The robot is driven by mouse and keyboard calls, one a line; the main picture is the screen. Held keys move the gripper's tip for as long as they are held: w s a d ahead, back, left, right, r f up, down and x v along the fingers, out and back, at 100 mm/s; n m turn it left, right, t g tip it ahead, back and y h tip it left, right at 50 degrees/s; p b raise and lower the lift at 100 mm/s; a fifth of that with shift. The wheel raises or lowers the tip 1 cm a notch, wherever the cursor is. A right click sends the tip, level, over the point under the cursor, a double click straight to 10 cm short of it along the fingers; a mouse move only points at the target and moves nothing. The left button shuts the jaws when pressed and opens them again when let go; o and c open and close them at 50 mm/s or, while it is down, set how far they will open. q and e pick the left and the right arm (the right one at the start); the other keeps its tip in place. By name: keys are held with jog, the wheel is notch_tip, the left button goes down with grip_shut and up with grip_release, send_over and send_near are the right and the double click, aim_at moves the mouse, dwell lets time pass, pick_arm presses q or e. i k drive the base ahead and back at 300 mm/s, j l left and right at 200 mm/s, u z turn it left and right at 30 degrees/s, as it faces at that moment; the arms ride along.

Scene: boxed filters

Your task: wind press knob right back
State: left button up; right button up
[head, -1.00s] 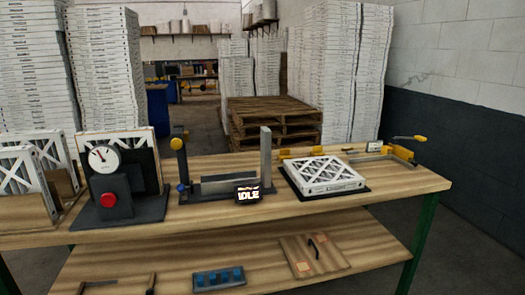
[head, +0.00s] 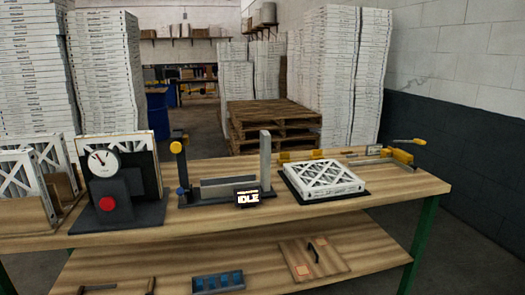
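A dark press-like fixture (head: 222,200) stands mid-table with a grey upright at its right. A yellow knob (head: 176,147) sits at the top of its left post and a blue knob (head: 181,190) lower on that post. A small display reading "IDLE" (head: 248,198) is at its front. To its left is a dark stand with a round white gauge (head: 104,162) and a red button (head: 107,203), in front of an upright filter. Which knob is the press knob I cannot tell. Neither gripper is in view.
A white filter (head: 325,178) lies on a black mat right of the fixture. A yellow-handled clamp (head: 403,153) is at the table's back right. More filters stand in a wooden rack (head: 64,186) at left. The lower shelf holds a blue tray (head: 218,281) and a wooden board (head: 314,258).

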aim_at(107, 203)
jog(key=j+u, duration=0.15)
jog(key=u, duration=0.3)
jog(key=i+j+u, duration=0.1)
jog(key=u, duration=0.4)
